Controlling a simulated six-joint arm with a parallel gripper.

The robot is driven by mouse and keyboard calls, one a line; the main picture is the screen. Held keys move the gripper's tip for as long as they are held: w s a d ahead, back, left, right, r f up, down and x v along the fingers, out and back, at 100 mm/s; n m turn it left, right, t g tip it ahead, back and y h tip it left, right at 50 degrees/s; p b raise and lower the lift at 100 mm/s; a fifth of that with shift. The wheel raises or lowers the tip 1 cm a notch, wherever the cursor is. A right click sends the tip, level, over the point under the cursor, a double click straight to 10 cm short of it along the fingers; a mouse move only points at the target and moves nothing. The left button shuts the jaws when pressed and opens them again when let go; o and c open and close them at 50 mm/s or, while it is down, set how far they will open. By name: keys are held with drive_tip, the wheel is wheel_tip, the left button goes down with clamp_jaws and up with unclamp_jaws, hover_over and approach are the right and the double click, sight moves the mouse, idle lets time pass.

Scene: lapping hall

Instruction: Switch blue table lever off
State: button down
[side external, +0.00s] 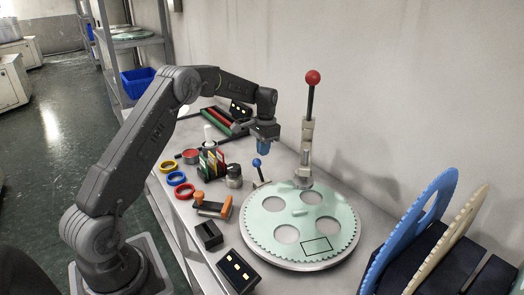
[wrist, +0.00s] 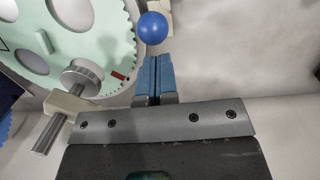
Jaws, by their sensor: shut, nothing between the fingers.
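The blue lever has a round blue knob (side external: 257,163) on a thin metal stem above a small base, and stands on the bench just left of the green lapping table (side external: 255,239). In the wrist view the blue knob (wrist: 152,28) lies just beyond my fingertips; I cannot tell whether they touch it. My gripper (side external: 263,149) points down, with blue fingers, behind and slightly above the knob in the side view. In the wrist view my gripper (wrist: 154,62) has its two blue fingers together and empty. The lever's stem is hidden in the wrist view.
A tall lever with a red knob (side external: 313,77) rises behind the green table. Yellow, blue and red rings, an orange-handled tool (side external: 213,206), a black switch box (side external: 237,270) and a dark-knobbed cylinder (side external: 234,176) stand left of it. Blue and cream toothed discs stand at right.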

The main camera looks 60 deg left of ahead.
sight(256, 159)
drive_tip(key=shift+s+f, duration=0.2)
drive_tip(key=shift+s, duration=0.1)
drive_tip(key=shift+s+f+t, duration=0.15)
drive_tip(key=shift+s+t, duration=1.05)
drive_tip(key=shift+s, duration=0.15)
drive_tip(key=shift+s+f, duration=0.3)
drive_tip(key=shift+s, duration=0.6)
